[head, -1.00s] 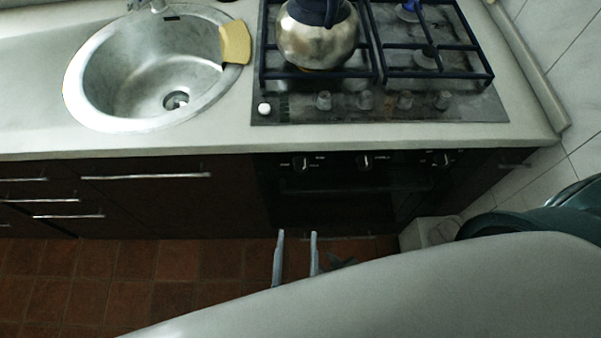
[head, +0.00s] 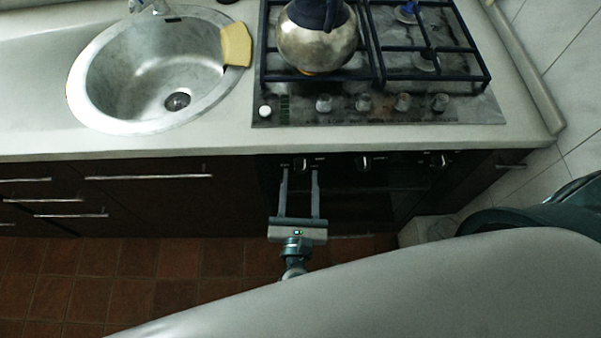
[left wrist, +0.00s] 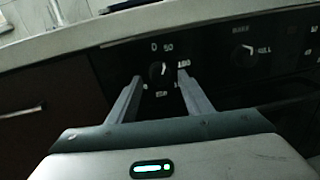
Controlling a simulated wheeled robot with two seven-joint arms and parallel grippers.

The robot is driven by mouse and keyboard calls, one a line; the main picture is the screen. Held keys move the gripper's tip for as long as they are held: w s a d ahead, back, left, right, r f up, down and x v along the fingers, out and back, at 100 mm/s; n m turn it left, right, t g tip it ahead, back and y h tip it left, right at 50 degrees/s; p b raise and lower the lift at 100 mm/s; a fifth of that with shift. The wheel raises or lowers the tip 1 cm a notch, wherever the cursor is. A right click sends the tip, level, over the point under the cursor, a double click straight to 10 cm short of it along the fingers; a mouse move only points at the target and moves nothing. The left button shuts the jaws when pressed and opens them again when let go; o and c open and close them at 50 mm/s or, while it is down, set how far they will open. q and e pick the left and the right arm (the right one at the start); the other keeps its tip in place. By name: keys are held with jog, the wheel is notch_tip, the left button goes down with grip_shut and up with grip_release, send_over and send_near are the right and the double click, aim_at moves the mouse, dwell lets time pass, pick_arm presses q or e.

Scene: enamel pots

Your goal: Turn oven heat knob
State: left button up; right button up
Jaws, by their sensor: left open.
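The oven heat knob (left wrist: 158,70), a small dark dial with a pale edge and numbers around it, is on the black oven front at the left. It also shows under the counter edge in the head view (head: 302,163). My left gripper (head: 299,174) is open and empty, its two fingers pointing at the oven front. In the left wrist view the fingertips (left wrist: 160,78) lie on either side of the knob in the picture. I cannot tell whether they touch it or how far short they are. My right gripper is not in view.
Another knob (left wrist: 245,55) is right of the heat knob. The oven handle and door are below in shadow. Above are the counter edge (head: 215,145), a stove (head: 470,110) with a kettle (head: 318,42), and a sink (head: 100,105). The floor (head: 150,285) is clear at left.

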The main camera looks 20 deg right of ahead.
pick_arm(q)
jog(key=shift+x, duration=0.85)
jog(key=c, duration=1.1)
jog(key=shift+o, duration=0.2)
